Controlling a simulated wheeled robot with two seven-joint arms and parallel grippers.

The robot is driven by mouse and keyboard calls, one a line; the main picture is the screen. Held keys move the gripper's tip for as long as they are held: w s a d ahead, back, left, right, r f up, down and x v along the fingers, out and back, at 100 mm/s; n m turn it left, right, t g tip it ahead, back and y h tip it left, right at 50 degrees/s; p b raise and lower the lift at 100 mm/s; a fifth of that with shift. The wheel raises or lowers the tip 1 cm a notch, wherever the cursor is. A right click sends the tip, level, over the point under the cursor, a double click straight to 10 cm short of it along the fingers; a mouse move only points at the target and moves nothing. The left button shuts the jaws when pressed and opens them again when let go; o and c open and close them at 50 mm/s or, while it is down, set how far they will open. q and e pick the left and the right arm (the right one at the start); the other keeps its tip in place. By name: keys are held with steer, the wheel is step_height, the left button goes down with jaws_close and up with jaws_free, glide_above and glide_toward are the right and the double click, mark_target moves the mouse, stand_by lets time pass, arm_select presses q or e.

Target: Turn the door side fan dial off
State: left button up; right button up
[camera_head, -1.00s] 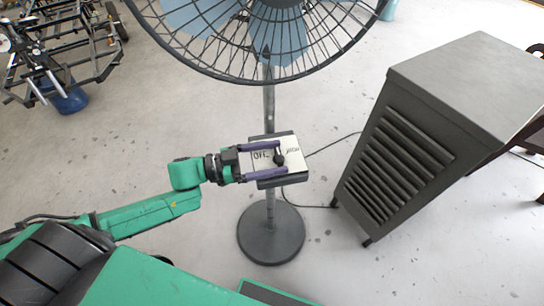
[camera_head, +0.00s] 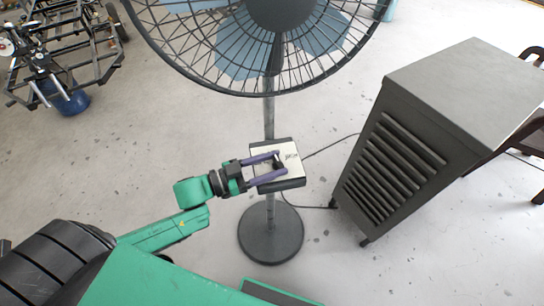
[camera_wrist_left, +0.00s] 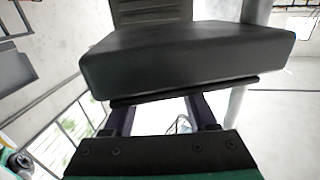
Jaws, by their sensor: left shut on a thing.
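The fan (camera_head: 272,90) stands upright on a pole with a round base. Its control box (camera_head: 292,180) has a pale top face (camera_head: 265,172) and sits partway up the pole. The dark dial (camera_head: 277,161) is on that face. My left gripper (camera_head: 277,160) reaches in from the left over the face, and its purple fingers are closed in on the dial. In the left wrist view the box's dark underside (camera_wrist_left: 190,60) fills the upper middle, and the dial is hidden. My right gripper is not in view.
A dark grey louvred cabinet (camera_head: 400,150) stands to the right of the fan. A cable (camera_head: 330,148) runs across the floor between them. A metal frame vehicle (camera_head: 75,60) and a blue bucket (camera_head: 70,102) are at upper left. The floor at front right is clear.

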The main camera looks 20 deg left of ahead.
arm_select(q)
steer(key=n+t+y+p, duration=0.1)
steer(key=y+p, duration=0.1)
steer(key=n+t+y+p, duration=0.1)
steer(key=n+t+y, duration=0.1)
steer(key=shift+s+d+r+n+p, duration=0.15)
steer(key=shift+d+r+n+p, duration=0.05)
steer(key=shift+n+p, duration=0.15)
steer(key=shift+s+d+f+n+t+y+p, duration=0.15)
steer(key=shift+n+t+y+p, duration=0.3)
steer(key=shift+n+t+y, duration=0.55)
steer(key=shift+d+f+n+t+y+p, duration=0.1)
steer(key=shift+n+t+y+p, duration=0.45)
steer(key=shift+y, duration=0.85)
steer(key=o, duration=1.4)
steer(key=shift+c, duration=0.2)
steer(key=shift+s+a+f, duration=0.1)
steer(key=shift+s, duration=0.25)
steer(key=b+v, duration=0.2)
steer(key=v, duration=1.1)
steer(key=shift+s+r, duration=0.3)
steer(key=shift+s, duration=0.15)
